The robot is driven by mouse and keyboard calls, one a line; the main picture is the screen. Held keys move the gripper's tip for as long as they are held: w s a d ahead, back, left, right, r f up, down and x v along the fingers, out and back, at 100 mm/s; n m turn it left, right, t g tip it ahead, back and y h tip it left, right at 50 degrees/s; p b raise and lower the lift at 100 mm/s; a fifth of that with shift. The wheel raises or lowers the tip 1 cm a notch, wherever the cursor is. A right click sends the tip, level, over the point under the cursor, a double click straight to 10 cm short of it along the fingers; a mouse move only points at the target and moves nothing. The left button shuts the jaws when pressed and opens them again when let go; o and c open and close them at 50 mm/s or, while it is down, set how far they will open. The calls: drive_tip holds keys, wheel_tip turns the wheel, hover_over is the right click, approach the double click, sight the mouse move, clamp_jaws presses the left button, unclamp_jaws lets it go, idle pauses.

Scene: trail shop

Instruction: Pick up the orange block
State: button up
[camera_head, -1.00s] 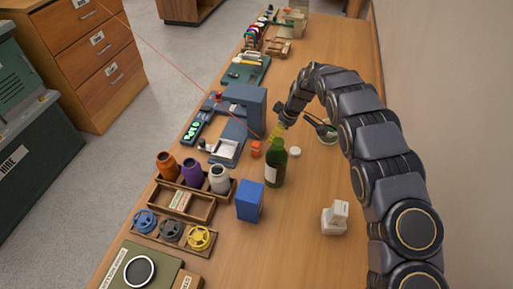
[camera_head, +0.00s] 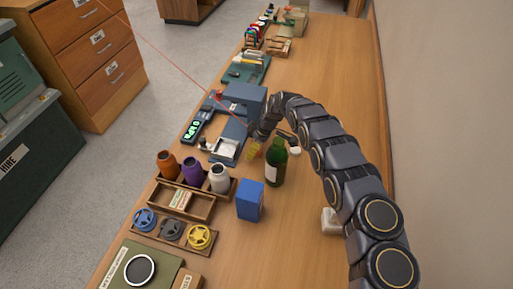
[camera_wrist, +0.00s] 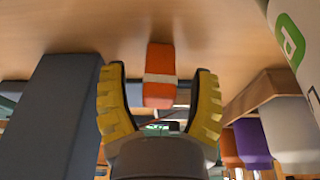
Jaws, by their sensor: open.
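The orange block (camera_wrist: 160,92) has a pale band around it and stands on the wooden table in the wrist view. It shows between the two yellow fingers of my gripper (camera_wrist: 160,70), with space on both sides. My gripper is open and holds nothing. In the head view my gripper (camera_head: 254,150) is low over the table, between the blue-grey device and the green bottle. There the gripper hides the orange block.
The green bottle (camera_head: 276,163) stands close to the right of my gripper. The blue-grey device (camera_head: 243,97) stands just behind it. A blue box (camera_head: 250,201) and a wooden rack (camera_head: 226,191) with orange, purple and white bottles are nearer. The table's right side is mostly clear.

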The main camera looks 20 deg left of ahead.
drive_tip(key=shift+f, duration=0.1)
clamp_jaws()
idle(0.3)
